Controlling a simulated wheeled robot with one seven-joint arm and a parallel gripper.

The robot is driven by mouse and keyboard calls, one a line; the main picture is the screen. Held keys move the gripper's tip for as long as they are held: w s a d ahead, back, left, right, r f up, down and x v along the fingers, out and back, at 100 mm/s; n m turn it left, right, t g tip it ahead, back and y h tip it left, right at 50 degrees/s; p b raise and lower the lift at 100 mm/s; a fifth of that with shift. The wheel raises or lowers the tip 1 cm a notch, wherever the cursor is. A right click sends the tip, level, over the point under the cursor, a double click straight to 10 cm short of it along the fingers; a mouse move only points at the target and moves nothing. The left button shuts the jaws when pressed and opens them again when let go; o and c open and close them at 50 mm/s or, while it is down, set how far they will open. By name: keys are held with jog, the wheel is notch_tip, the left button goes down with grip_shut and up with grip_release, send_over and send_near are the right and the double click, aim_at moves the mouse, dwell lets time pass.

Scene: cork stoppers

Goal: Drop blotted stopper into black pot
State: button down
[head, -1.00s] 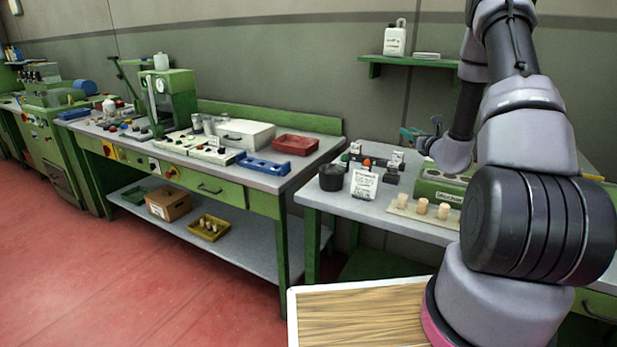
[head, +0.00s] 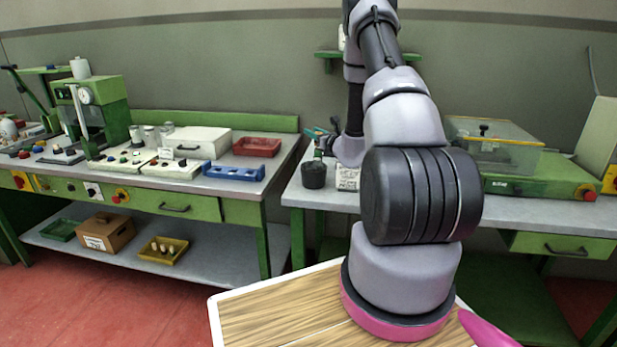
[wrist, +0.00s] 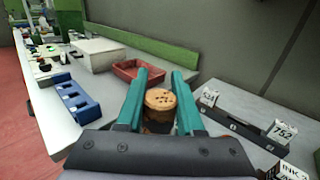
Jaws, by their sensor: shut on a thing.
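My gripper (wrist: 161,82) has teal fingers shut on a cork stopper (wrist: 160,99) with dark specks on its top face. The stopper is held between the fingers, and its lower part is hidden by the gripper. In the head view my gripper (head: 318,133) is small, just above and behind the pot. The pot cannot be made out in the wrist view.
The text card (head: 348,180) stands right of the pot. A rack with number cards (wrist: 240,125) lies right of my gripper. A red tray (head: 257,146) and a blue holder (head: 233,172) sit on the left bench. A green machine (head: 520,170) occupies the right bench.

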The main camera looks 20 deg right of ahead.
jog(key=shift+f, duration=2.1)
jog(key=shift+c, duration=2.3)
grip_release()
jog(key=shift+s, duration=0.1)
jog(key=s+d, duration=0.1)
jog(key=s, duration=0.9)
jog(key=shift+s+d, duration=0.25)
jog(key=shift+s, duration=0.05)
